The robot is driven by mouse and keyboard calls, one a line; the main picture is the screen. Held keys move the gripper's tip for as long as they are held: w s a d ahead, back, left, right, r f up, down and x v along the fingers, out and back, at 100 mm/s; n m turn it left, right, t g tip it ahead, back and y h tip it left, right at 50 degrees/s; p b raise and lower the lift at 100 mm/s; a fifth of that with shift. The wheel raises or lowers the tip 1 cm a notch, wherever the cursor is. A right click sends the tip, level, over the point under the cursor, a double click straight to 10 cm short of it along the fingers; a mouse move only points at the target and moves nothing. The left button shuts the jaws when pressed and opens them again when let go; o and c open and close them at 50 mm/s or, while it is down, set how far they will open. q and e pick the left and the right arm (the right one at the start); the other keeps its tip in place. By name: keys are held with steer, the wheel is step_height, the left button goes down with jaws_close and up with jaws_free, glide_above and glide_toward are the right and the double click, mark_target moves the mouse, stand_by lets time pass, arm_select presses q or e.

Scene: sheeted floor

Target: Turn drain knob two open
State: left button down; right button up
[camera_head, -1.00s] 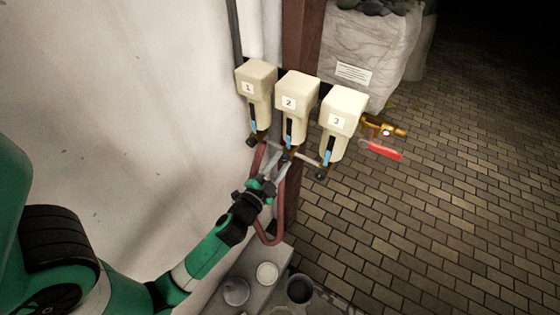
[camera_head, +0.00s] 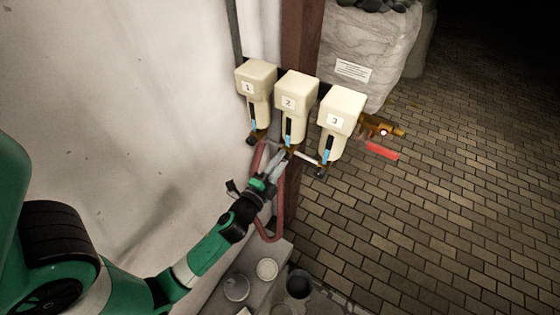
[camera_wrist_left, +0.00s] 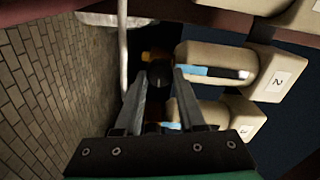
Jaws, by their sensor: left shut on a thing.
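Three cream filter housings labelled 1 (camera_head: 256,78), 2 (camera_head: 297,90) and 3 (camera_head: 341,108) hang in a row on the wall. Housing 2 also shows in the left wrist view (camera_wrist_left: 225,64). My left gripper (camera_head: 286,154) reaches up from the lower left to the underside of housing 2. In the left wrist view its fingers stand on either side of a small black drain knob (camera_wrist_left: 159,76) and are shut on it. The fingers partly hide this knob in the head view. Black knobs also show under housings 1 (camera_head: 252,140) and 3 (camera_head: 319,174). My right gripper is not in view.
A brass valve with a red lever (camera_head: 383,151) sits right of housing 3. A reddish hose (camera_head: 270,237) loops below the housings. Small containers, including a dark cup (camera_head: 299,286), stand underneath. A white bulk bag (camera_head: 370,55) is behind; the paved floor at right is clear.

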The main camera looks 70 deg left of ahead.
arm_select(q)
steer(key=c, duration=0.5)
jaws_free()
steer(key=b+v, duration=0.4)
steer(key=v, duration=0.7)
steer(key=shift+s+d+b, duration=0.2)
steer(key=shift+s+b, duration=0.05)
steer(key=shift+b, duration=0.1)
